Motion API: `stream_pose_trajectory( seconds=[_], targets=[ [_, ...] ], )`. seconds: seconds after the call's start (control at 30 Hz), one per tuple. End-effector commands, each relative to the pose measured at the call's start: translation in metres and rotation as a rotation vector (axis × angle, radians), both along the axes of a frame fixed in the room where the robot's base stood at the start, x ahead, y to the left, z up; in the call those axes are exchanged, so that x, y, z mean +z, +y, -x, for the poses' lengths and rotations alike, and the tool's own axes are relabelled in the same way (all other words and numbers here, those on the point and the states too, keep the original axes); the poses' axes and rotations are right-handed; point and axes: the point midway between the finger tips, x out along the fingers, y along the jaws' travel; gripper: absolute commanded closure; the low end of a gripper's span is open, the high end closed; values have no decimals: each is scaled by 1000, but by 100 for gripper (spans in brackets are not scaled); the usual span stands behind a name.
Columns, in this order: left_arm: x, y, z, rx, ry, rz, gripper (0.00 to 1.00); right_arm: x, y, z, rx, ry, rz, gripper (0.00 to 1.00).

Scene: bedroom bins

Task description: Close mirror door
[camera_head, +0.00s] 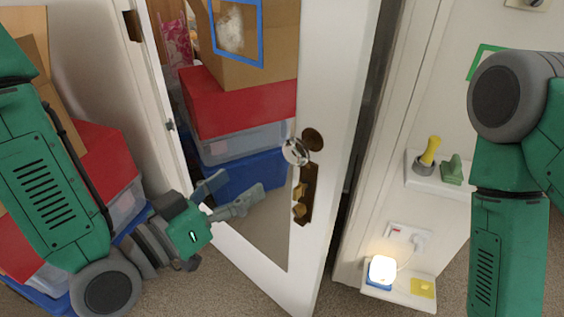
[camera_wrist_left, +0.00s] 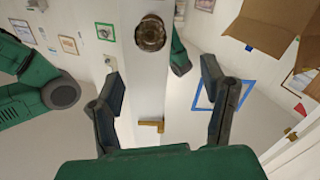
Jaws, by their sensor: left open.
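The white mirror door (camera_head: 336,110) stands ajar, with a dark gap between its right edge and the frame. Its mirror (camera_head: 262,228) reflects boxes and bins. A round knob (camera_head: 297,151) and a brass latch plate (camera_head: 306,190) are near that edge. My left gripper (camera_head: 238,193) is open and empty in front of the mirror, left of and slightly below the knob. In the left wrist view its spread fingers (camera_wrist_left: 166,100) frame a white door strip with the knob (camera_wrist_left: 151,33) above and a brass piece (camera_wrist_left: 150,126) lower down. Contact cannot be told. My right gripper is out of view.
Red and blue bins (camera_head: 108,165) and cardboard stand at the left, behind my left arm. Right of the door frame (camera_head: 405,110), a small shelf (camera_head: 437,180) holds a yellow-handled item, and a lower shelf (camera_head: 402,297) holds a lit lamp (camera_head: 382,270).

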Motion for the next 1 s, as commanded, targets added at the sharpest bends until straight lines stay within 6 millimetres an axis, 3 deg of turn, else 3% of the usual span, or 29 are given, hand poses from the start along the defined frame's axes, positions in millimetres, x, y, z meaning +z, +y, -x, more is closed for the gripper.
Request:
stream_pose_trajectory(
  seconds=[0.03, 0.23, 0.5, 0.7, 1.0],
  targets=[
    [-4, -6, -3, -3, -6, 0, 34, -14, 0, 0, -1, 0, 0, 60],
    [1, -40, -38, -4, -3, -8, 34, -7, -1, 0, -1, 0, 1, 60],
    [0, -61, -74, -2, -1, 2, 34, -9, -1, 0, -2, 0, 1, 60],
    [1, -70, -86, -2, 1, 3, 34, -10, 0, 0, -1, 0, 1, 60],
    [1, -79, -87, -3, 2, -6, 34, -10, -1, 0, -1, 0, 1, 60]
  ],
)
